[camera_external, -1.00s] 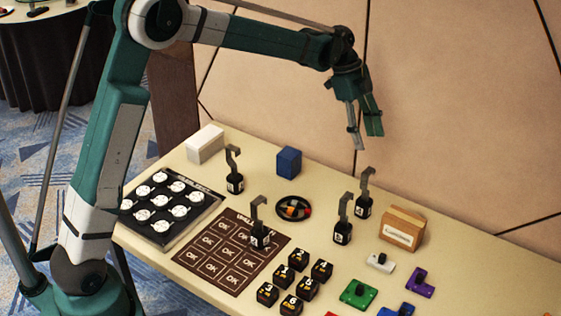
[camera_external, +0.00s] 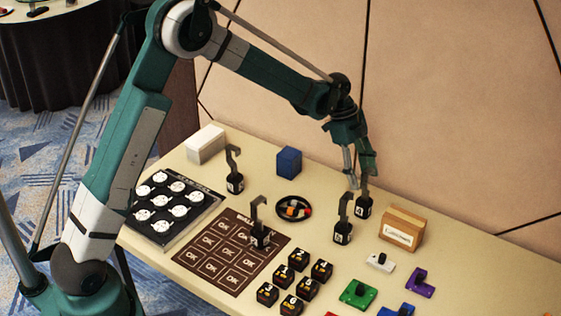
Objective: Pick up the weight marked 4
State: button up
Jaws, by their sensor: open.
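Several black weights with tall grey hooks stand upright on the table. One is at the back right (camera_external: 364,207), one just in front of it (camera_external: 343,233), one on the brown mat (camera_external: 260,238) and one at the back left (camera_external: 235,184). Their white labels are too small to read surely, so I cannot tell which is marked 4. My gripper (camera_external: 361,182) is open and points down, its fingers at the hook of the back right weight. The fingers partly hide that hook; I cannot tell whether they touch it.
A cardboard box (camera_external: 402,231) stands close right of the back right weight. A round black dish (camera_external: 293,208) and a blue block (camera_external: 289,161) are to the left. Black numbered cubes (camera_external: 298,260) and coloured pieces (camera_external: 358,294) lie in front.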

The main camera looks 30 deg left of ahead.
aim_at(368, 171)
jog(key=shift+x, duration=1.3)
jog(key=shift+a+b+x, duration=0.15)
jog(key=shift+b+x, duration=0.25)
jog(key=shift+x, duration=0.9)
jog(key=shift+a+b+x, duration=0.15)
jog(key=shift+b+x, duration=0.25)
jog(key=shift+x, duration=0.85)
jog(key=shift+f, duration=0.15)
grip_shut()
jog(key=shift+r+p, duration=0.85)
jog(key=shift+r, duration=4.2)
